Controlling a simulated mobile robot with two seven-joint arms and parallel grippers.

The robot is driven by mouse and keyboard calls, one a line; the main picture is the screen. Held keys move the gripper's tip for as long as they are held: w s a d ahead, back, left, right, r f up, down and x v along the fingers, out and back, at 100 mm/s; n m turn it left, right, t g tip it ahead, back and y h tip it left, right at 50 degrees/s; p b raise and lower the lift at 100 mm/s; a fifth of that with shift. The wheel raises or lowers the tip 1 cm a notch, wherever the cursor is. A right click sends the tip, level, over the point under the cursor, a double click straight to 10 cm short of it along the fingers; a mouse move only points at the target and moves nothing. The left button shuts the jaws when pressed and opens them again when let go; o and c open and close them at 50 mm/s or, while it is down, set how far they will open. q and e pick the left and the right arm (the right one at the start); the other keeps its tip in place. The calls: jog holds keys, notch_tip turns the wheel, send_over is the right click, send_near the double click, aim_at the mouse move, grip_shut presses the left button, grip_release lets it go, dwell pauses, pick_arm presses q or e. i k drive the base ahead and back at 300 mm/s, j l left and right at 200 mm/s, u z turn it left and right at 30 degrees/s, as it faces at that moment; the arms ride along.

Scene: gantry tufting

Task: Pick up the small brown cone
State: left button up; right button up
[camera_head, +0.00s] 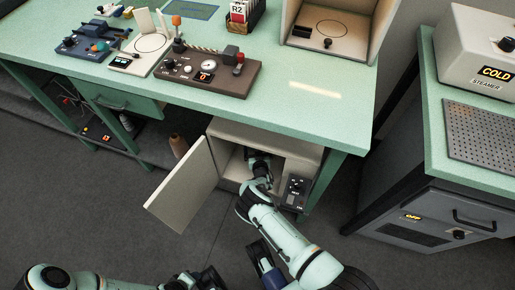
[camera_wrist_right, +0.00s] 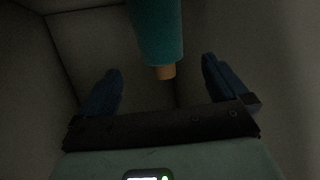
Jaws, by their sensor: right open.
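A small brown cone-shaped object (camera_head: 178,146) stands under the bench, left of the small cabinet and partly hidden behind its open door. My right gripper (camera_head: 262,165) is inside the cabinet (camera_head: 228,133), largely hidden by my own arm in the head view. In the right wrist view, my right gripper (camera_wrist_right: 160,67) is open. A teal tapered object (camera_wrist_right: 157,30) with a tan end (camera_wrist_right: 165,72) shows between and beyond its fingers; I see no clear contact. My left gripper (camera_head: 197,281) is at the bottom edge, and its jaws are unclear.
The cabinet door (camera_head: 185,187) stands open to the left. A dark control panel (camera_head: 296,192) is on the cabinet's right front. The green bench top (camera_head: 300,88) is above, carrying several devices. The cabinet's inside is dark, with walls close on both sides. Floor in front is clear.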

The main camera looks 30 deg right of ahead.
aim_at(179, 147)
jog(key=k+j, duration=0.3)
jog(key=k, duration=0.15)
jog(key=k+j, duration=0.3)
jog(key=k, duration=0.2)
